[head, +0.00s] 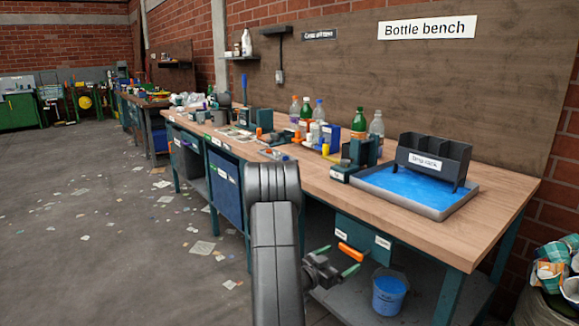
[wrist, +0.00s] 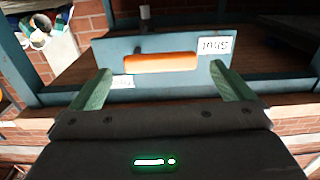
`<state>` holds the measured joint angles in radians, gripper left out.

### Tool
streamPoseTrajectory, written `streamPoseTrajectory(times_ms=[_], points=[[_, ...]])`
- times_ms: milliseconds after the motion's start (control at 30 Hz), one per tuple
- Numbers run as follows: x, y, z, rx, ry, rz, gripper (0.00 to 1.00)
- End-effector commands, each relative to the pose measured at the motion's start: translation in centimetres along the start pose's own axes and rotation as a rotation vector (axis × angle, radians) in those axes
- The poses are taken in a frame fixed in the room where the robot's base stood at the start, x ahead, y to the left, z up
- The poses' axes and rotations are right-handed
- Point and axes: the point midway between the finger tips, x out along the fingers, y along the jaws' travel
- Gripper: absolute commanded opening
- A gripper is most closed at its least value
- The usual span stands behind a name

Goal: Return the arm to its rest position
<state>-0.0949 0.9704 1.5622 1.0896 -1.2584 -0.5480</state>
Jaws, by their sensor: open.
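My gripper (head: 335,261) is low in front of the bench in the head view, below the worktop edge. Its two green fingers are apart, with nothing seen held between them. In the wrist view my gripper (wrist: 160,68) faces a teal drawer front (wrist: 192,45) with an orange handle (wrist: 160,62). The handle appears between the fingertips in that picture, but I cannot tell the gap in depth. The head view also shows the drawer front (head: 365,233) and the orange handle (head: 351,252) close to the fingers. My arm stands upright in the middle of the head view.
The wooden bench (head: 440,232) runs along the right, with bottles, a blue-lined tray (head: 415,193) and a dark rack (head: 433,160) on it. A blue bucket (head: 389,294) stands on the lower shelf. The floor (head: 110,250) at left is open, with scattered scraps.

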Motion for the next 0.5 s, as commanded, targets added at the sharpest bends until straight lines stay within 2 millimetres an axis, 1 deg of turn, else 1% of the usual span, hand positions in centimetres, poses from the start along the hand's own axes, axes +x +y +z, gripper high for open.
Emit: streamPoseTrajectory(times_ms=[33, 267, 300, 500], points=[[1.1, 0.1, 0.1, 0.002, 0.0, 0.004, 1.0], [5.7, 0.1, 0.1, 0.003, 0.002, 0.002, 1.0], [6.0, 0.1, 0.1, 0.024, 0.002, 0.001, 1.0], [5.8, 0.1, -0.5, 0.236, 0.002, 0.0, 1.0]])
